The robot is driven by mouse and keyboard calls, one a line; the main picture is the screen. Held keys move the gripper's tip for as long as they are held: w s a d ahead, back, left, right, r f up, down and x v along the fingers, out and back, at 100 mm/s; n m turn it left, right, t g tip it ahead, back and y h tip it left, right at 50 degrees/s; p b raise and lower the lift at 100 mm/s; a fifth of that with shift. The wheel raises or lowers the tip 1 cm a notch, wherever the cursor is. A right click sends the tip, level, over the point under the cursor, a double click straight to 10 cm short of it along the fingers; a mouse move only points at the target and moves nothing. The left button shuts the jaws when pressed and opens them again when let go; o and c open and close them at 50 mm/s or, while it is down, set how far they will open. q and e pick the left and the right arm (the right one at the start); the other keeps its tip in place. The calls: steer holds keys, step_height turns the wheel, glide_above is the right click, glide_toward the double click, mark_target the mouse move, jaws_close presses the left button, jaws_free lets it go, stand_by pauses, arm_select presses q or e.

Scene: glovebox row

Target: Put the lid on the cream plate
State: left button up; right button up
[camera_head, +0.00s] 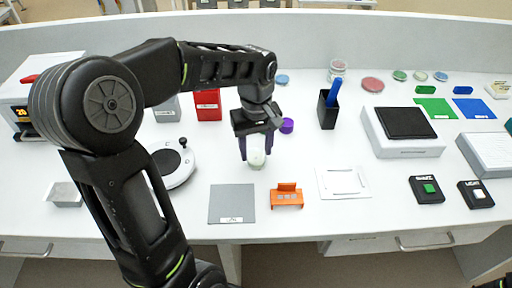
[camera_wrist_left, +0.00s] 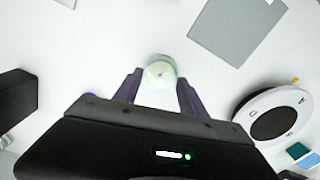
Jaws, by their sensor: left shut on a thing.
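My left gripper (camera_head: 257,153) points down over the middle of the bench. Its purple fingers are shut on a pale, round-topped thing (camera_head: 257,160) that looks like a small jar with a lid. In the left wrist view the same pale round thing (camera_wrist_left: 159,74) sits between the fingertips (camera_wrist_left: 160,82). I cannot tell where lid and jar part, or whether it touches the bench. The cream plate (camera_head: 497,90) is a small flat square at the far right, well away from the gripper. My right gripper is not in view.
A purple round piece (camera_head: 287,126) lies just behind the gripper. A black pen holder (camera_head: 328,110), a white device with a dark top (camera_head: 404,125), a green plate (camera_head: 436,108) and a blue plate (camera_head: 474,108) stand rightward. An orange holder (camera_head: 287,196) and grey mat (camera_head: 232,204) lie in front.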

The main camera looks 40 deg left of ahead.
arm_select(q)
steer(key=shift+f+b, duration=0.4)
steer(key=shift+f, duration=0.15)
stand_by(1.4)
stand_by(0.3)
steer(key=o, duration=1.4)
steer(key=shift+c, duration=0.2)
step_height(320, 180, up, 8)
steer(key=shift+f, duration=0.1)
steer(key=shift+s, duration=0.1)
